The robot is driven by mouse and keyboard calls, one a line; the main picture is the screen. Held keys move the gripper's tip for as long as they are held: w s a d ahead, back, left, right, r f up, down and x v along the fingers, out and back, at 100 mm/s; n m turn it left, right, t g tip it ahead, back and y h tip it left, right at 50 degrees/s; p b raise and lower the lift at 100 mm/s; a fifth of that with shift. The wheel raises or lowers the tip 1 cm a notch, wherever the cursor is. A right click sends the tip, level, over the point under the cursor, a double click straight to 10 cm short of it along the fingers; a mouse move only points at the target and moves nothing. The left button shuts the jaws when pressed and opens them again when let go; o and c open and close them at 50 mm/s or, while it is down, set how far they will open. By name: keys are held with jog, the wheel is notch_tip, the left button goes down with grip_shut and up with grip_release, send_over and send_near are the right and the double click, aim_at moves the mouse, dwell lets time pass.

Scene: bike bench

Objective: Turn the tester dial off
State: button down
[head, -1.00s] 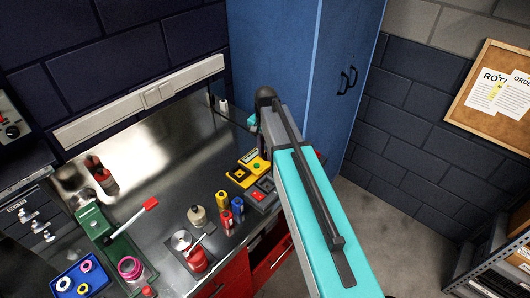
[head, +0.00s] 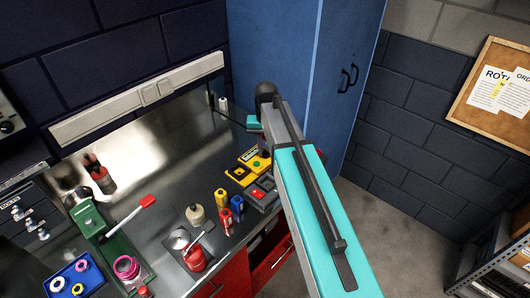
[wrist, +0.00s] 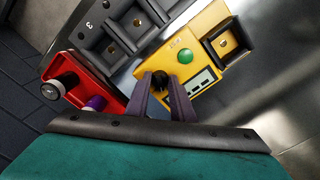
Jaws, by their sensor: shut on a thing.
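The yellow tester (head: 255,161) stands on the bench in the head view, left of my arm. In the wrist view the tester (wrist: 207,19) shows a green button (wrist: 185,56), a pale display panel and a square well with a brass-coloured contact. My gripper (wrist: 168,90) is over the tester's near edge, its two dark fingers closed around a small black dial (wrist: 172,84). The fingers hide part of the dial, and I cannot read its setting. In the head view my arm hides the fingers.
A grey compartment box (wrist: 104,38) and a red bin (wrist: 97,82) with cylindrical cells sit beside the tester. A blue cabinet (head: 272,50) rises behind my arm.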

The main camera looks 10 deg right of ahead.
aim_at(266, 152)
jog(key=n+b, duration=0.1)
jog(key=n, duration=0.4)
jog(key=shift+n, duration=0.4)
jog(key=c, duration=1.5)
grip_release()
jog(key=shift+c, duration=0.2)
jog(key=shift+r, duration=0.1)
jog(key=shift+r+p, duration=0.4)
jog(key=shift+r, duration=0.45)
notch_tip(266, 152, up, 12)
jog(key=p, duration=0.3)
jog(key=shift+s+f, duration=0.1)
jog(key=shift+f, duration=0.05)
